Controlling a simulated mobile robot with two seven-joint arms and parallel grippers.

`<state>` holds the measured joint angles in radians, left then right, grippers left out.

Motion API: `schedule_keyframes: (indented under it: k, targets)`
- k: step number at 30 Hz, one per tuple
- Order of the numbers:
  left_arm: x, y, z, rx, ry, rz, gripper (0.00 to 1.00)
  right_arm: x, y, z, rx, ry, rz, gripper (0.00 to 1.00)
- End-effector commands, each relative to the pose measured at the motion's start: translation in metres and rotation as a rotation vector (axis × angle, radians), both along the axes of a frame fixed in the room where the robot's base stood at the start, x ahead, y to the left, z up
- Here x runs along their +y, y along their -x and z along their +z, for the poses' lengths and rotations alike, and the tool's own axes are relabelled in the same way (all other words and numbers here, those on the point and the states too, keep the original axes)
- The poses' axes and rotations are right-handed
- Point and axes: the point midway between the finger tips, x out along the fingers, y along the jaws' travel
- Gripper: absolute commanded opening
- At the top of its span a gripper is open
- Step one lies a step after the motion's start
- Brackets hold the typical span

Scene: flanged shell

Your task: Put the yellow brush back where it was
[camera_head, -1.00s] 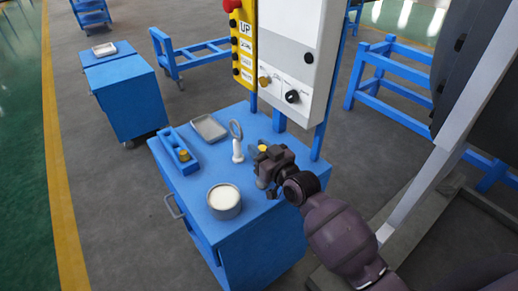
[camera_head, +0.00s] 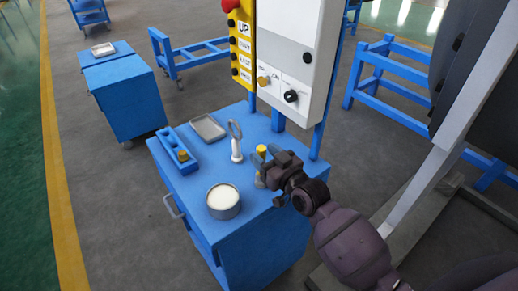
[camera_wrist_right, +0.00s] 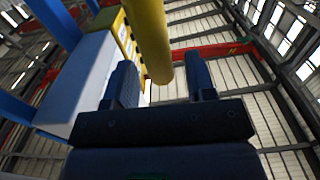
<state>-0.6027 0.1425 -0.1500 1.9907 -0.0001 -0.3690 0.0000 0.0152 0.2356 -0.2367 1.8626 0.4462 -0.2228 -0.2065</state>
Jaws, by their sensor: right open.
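The yellow brush (camera_head: 261,151) stands upright near the back right of the blue cart top; only its yellow upper part shows clearly, and my right gripper hides the lower part. In the right wrist view its yellow handle (camera_wrist_right: 150,40) comes in from the top, its end near the gap between the two fingers. My right gripper (camera_head: 262,171) is open, just in front of the brush. The fingers stand apart with a visible gap beside the handle. My left gripper is not in view.
The blue cart (camera_head: 185,190) also bears a tin with white contents (camera_head: 223,198), a white-handled loop tool (camera_head: 236,142), a grey tray (camera_head: 208,127) and a blue holder (camera_head: 166,143) with a yellow-topped piece (camera_head: 183,155). A control box (camera_head: 293,50) rises behind the cart.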

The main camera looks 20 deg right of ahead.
Motion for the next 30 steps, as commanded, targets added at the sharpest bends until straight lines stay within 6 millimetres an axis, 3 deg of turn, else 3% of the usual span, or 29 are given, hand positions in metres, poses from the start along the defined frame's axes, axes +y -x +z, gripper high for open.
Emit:
schedule_keyframes:
  k: [6, 12, 23, 26, 30]
  targets:
    - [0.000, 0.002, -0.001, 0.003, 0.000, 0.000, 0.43, -0.016, 0.042, -0.002, 0.002, 0.002, -0.001, 0.51]
    - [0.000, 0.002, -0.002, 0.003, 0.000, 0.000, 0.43, -0.025, 0.069, -0.001, 0.000, 0.002, 0.000, 0.51]
    - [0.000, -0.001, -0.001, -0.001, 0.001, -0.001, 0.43, -0.031, 0.084, -0.003, 0.005, 0.001, -0.003, 0.51]
    - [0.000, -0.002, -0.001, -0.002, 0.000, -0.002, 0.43, -0.037, 0.094, -0.022, 0.051, 0.014, -0.031, 0.51]
    - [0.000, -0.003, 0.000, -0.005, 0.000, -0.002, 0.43, -0.057, 0.130, -0.078, 0.197, 0.061, -0.121, 0.51]
